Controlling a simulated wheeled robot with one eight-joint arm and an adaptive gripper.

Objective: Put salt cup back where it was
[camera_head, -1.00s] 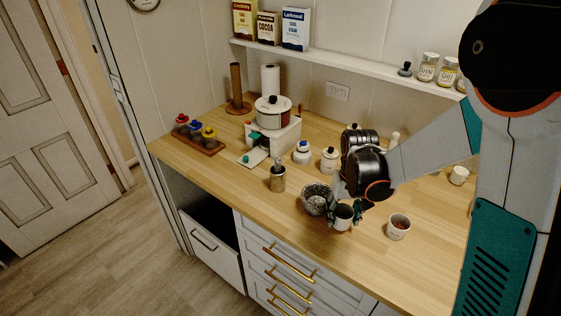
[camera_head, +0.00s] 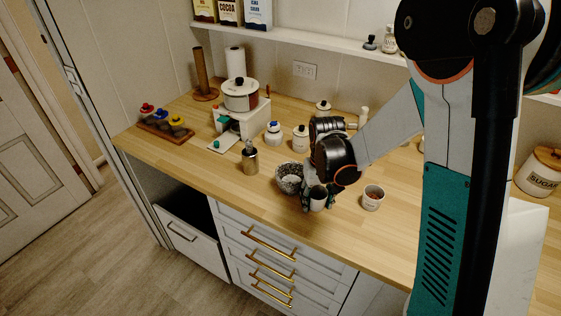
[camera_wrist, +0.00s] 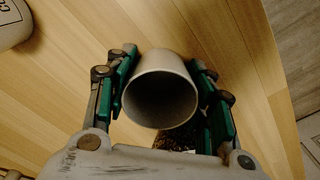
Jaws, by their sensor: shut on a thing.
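My gripper (camera_head: 318,199) is shut around a plain pale cup (camera_head: 318,197) at the counter's front, just right of a speckled bowl (camera_head: 289,179). In the wrist view the cup (camera_wrist: 160,88) sits between both green-sided fingers, its dark hollow mouth facing the camera. I see no label on it, so I cannot tell from lettering that it is the salt cup. Whether it touches the counter is unclear. A white cup with reddish contents (camera_head: 373,198) stands apart to the right. A lettered white vessel (camera_wrist: 12,22) shows at the wrist view's top left.
White lidded jars (camera_head: 300,138), a metal canister (camera_head: 250,160) and a pot on a white stand (camera_head: 240,95) stand farther back and left. A sugar jar (camera_head: 540,172) is at far right. Counter (camera_head: 255,205) is bare along the front left.

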